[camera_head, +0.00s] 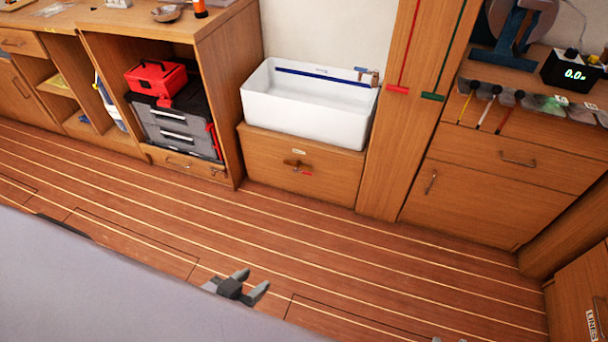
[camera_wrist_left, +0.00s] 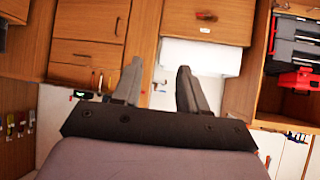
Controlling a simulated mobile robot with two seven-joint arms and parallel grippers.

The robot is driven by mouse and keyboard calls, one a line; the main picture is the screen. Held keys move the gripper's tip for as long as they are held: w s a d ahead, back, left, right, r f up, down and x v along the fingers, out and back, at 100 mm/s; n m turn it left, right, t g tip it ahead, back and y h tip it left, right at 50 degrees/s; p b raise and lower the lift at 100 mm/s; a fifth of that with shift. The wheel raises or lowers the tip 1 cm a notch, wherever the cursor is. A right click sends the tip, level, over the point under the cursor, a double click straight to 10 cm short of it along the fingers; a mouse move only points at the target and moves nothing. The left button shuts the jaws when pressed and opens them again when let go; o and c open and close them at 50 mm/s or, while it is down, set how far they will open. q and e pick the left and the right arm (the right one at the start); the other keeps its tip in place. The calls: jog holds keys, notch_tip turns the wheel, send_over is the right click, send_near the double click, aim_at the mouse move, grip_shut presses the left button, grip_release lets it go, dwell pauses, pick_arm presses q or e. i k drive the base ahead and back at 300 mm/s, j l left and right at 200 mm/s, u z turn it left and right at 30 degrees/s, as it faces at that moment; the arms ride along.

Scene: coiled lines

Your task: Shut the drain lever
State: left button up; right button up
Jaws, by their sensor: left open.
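The drain lever (camera_head: 296,164) is a small brown handle on the front of the wooden cabinet (camera_head: 265,165) under the white sink (camera_head: 300,120). A red mark (camera_head: 307,173) sits just below and right of it. In the left wrist view, turned upside down, the lever (camera_wrist_left: 206,16) shows small at the top. My left gripper (camera_head: 251,280) is open and empty, over the floor at the bottom, well short of the cabinet. Its two spread fingers (camera_wrist_left: 159,68) show in the left wrist view. Only small grey tips of what seems my right gripper (camera_head: 450,340) show at the bottom edge.
Left of the sink, an open cubby holds a red toolbox (camera_head: 156,78) on a grey drawer case (camera_head: 180,130). Right of it stands a wooden panel (camera_head: 408,110) with red and green lines, then closed drawers (camera_head: 515,160). The striped floor (camera_head: 300,230) before the sink is clear.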

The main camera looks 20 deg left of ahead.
aim_at(295, 170)
jog(key=i+j+z, duration=0.25)
jog(key=i+j, duration=0.3)
jog(key=i, duration=0.3)
jog(key=i+j+z, duration=0.2)
jog(key=i+j, duration=0.5)
jog(key=i, duration=0.1)
